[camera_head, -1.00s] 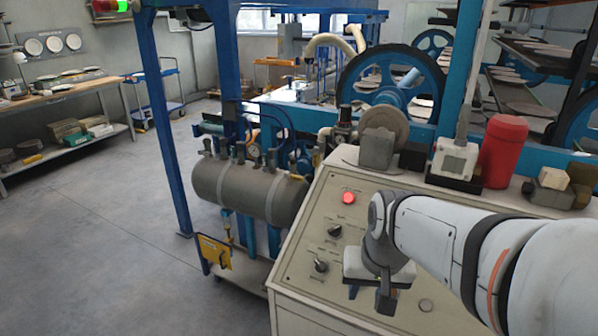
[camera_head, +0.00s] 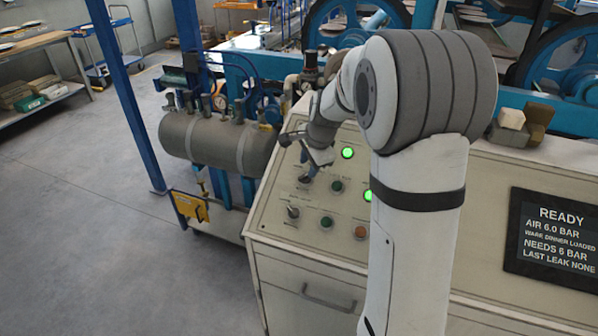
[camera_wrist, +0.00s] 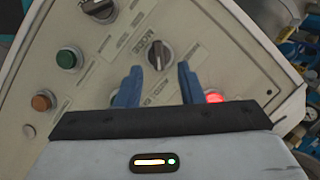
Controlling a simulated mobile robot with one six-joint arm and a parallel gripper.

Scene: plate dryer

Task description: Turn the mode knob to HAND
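The mode knob (camera_wrist: 159,56) is a black rotary knob on a cream sloping panel, with what looks like "MODE" printed beside it in the wrist view. Its bar stands nearly upright in that picture; the position labels are too blurred to read. My gripper (camera_wrist: 158,85) is open, its two blue fingers apart and empty, just short of the knob. The knob appears between and beyond the fingertips, with no clear contact. In the head view, the knob (camera_head: 306,181) is the upper of two, just below my gripper (camera_head: 312,160).
A second black knob (camera_head: 293,212) sits below. Green buttons (camera_head: 326,222), an orange button (camera_head: 360,232) and green lamps (camera_head: 347,153) share the panel. A lit red lamp (camera_wrist: 213,98) is near one finger. A display (camera_head: 553,239) reads READY, air 6.0 bar.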

